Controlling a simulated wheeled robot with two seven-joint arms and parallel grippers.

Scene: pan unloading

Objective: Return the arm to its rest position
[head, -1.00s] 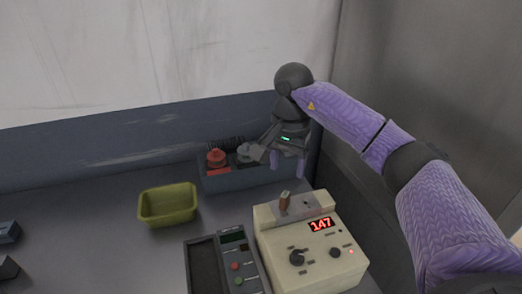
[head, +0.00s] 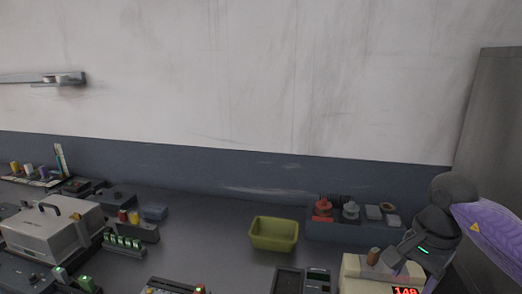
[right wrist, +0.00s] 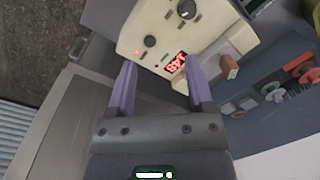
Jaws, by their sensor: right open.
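My right gripper (head: 405,262) is at the right edge of the head view, on its purple arm, above or beside the cream box with a red digital display (head: 406,290). In the right wrist view, the two purple fingers of my right gripper (right wrist: 160,85) are spread apart with nothing between them. The cream box (right wrist: 135,45) lies beyond the fingertips there, its display lit. The fingers are apart from each other; contact with the box cannot be told. My left gripper does not show.
A blue-grey rack (head: 345,231) with red and grey items stands behind the cream box. A yellow-green bin (head: 274,235) sits left of it. A silver case (head: 50,240) and several small devices fill the left. A tall grey panel (head: 497,130) bounds the right.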

